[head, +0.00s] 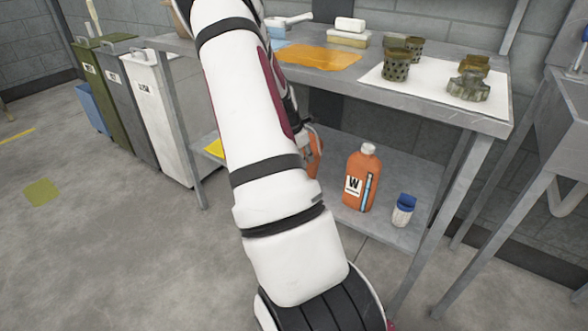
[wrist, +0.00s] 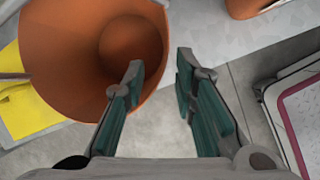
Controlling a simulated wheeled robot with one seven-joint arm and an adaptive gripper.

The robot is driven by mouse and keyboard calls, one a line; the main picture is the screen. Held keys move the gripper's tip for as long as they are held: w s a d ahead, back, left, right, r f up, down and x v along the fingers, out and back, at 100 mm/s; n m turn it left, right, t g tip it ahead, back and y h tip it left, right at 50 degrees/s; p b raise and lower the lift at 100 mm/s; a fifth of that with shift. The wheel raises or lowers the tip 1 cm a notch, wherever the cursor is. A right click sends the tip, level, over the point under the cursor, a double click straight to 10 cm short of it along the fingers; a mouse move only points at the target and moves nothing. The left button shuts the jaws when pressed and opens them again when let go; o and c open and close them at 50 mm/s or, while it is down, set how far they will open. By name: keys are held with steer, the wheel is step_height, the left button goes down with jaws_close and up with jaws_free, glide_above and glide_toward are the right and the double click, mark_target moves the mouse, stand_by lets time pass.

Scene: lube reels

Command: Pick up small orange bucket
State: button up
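The small orange bucket (wrist: 75,62) fills the upper left of the wrist view, its round mouth facing the camera. In the head view a strip of it (head: 315,150) shows behind my arm, at the lower shelf; the rest is hidden. My gripper (wrist: 158,72) is open. Its left finger overlaps the bucket's opening and its right finger is outside the bucket, with the bucket's right wall and rim between them. I cannot tell whether either finger touches the bucket.
An orange bottle (head: 362,180) and a small white bottle with a blue cap (head: 403,211) stand on the lower shelf (head: 400,171), right of the bucket. A yellow item (wrist: 22,100) lies left of it. The tabletop (head: 440,112) is overhead. Bins (head: 165,110) stand left.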

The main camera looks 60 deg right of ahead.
steer(key=x, duration=0.1)
steer(key=b+x, duration=0.1)
steer(key=x, duration=0.1)
steer(key=shift+s+d+r, duration=0.1)
steer(key=shift+s, duration=0.2)
steer(key=shift+b+x, duration=1.5)
steer(key=shift+x, duration=1.25)
jaws_close()
steer(key=shift+w, duration=0.1)
